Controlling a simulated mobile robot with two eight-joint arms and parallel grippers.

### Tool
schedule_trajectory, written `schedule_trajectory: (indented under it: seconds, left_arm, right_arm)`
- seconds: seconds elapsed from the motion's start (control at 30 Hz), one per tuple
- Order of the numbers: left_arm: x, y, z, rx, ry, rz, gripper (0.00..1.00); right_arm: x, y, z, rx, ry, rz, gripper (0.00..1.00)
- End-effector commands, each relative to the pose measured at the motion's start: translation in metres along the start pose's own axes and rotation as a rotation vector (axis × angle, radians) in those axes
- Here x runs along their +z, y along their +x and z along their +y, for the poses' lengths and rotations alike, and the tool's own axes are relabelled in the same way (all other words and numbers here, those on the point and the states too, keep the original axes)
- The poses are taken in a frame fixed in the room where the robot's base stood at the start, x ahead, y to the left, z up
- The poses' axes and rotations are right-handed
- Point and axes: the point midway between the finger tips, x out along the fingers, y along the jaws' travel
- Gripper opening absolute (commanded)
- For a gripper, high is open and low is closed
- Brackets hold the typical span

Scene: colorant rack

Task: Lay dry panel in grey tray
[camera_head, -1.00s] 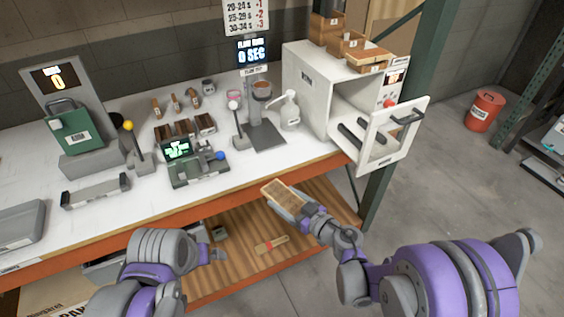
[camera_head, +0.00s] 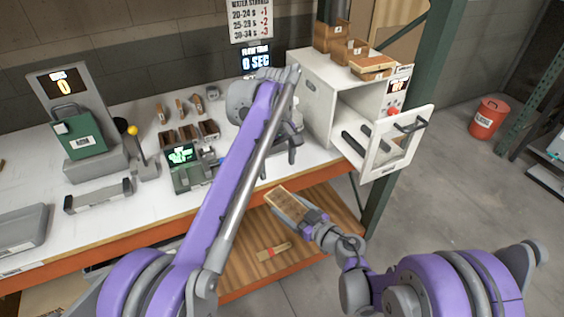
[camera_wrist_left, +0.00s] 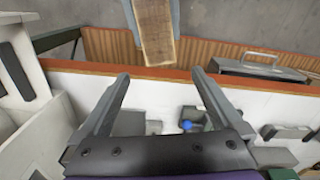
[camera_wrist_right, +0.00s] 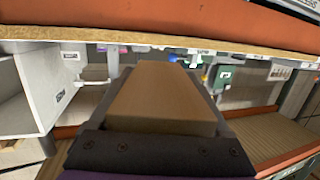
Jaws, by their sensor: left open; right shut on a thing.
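A brown wooden panel (camera_head: 284,203) is held in my right gripper (camera_head: 305,213), in front of the bench edge and above the lower shelf. The panel fills the middle of the right wrist view (camera_wrist_right: 165,95), between the fingers. It also shows at the top of the left wrist view (camera_wrist_left: 157,32). My left gripper (camera_wrist_left: 160,82) is open and empty over the bench, with the panel beyond its fingertips. In the head view, the left arm partly hides this gripper. A flat grey tray-like thing (camera_head: 22,228) lies at the bench's left end; nothing is visible on it.
A white cabinet (camera_head: 312,92) with an open door (camera_head: 398,145) stands at the bench's right. A green device (camera_head: 190,170), a yellow-knobbed lever (camera_head: 143,160) and a green box (camera_head: 78,135) stand on the bench. A red-marked wooden piece (camera_head: 273,252) lies on the lower shelf.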

Motion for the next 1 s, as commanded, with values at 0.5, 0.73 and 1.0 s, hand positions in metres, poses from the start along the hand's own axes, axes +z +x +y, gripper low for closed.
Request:
schedule_trajectory:
  seconds: [0.5, 0.73, 1.0]
  left_arm:
    - [0.003, 0.051, 0.013, -0.018, -0.03, -0.013, 1.0]
    - [0.004, 0.093, 0.012, -0.017, -0.029, -0.013, 1.0]
    - [0.004, 0.121, 0.011, -0.017, -0.028, -0.012, 1.0]
  right_arm:
    - [0.0, 0.0, 0.0, 0.0, 0.0, 0.0, 0.21]
    - [0.0, 0.0, 0.0, 0.0, 0.0, 0.0, 0.21]
    - [-0.001, 0.0, 0.0, 0.0, 0.002, 0.001, 0.23]
